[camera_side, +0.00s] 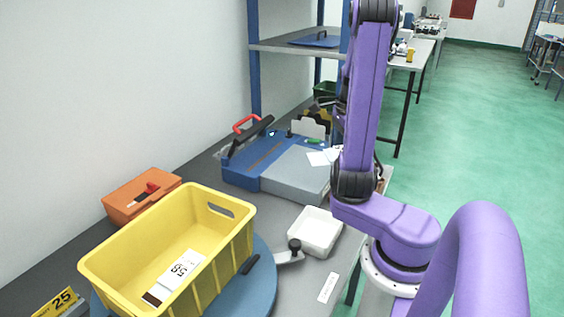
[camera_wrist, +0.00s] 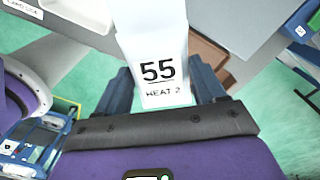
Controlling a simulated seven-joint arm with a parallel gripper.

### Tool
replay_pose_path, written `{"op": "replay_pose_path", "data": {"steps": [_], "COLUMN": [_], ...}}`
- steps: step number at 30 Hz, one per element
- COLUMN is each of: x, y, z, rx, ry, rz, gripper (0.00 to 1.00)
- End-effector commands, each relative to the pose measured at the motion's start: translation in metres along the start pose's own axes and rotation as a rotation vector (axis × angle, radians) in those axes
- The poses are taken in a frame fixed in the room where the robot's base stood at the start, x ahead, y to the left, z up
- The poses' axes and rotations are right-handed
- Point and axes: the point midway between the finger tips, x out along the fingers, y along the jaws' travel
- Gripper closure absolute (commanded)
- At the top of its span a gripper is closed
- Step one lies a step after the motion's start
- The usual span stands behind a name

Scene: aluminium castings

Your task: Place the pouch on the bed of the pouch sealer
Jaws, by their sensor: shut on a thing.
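The pouch (camera_wrist: 155,45) is white with a black "55" and "HEAT 2" printed on it. It lies between the two dark fingers of my gripper (camera_wrist: 162,82) in the wrist view, and my gripper is shut on it. The pouch sealer (camera_side: 236,165) stands on the bench in the side view, blue with a red handle and a dark lever arm. Its pale grey bed (camera_side: 292,178) faces the right. Small white pieces show at the bed's far edge by my arm; I cannot tell what they are. My arm hides my gripper in the side view.
An orange box (camera_side: 145,192) is by the wall. A blue-post shelf (camera_side: 255,75) rises behind the sealer.

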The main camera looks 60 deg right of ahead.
Motion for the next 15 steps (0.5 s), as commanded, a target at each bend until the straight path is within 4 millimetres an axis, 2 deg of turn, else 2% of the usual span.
{"op": "replay_pose_path", "data": {"steps": [6, 15], "x": [-0.009, -0.021], "y": [-0.016, -0.030], "z": [0.029, 0.067], "rx": [0.232, 0.529], "ry": [0.000, 0.000], "rz": [-0.001, -0.001], "gripper": [0.63, 0.63]}}
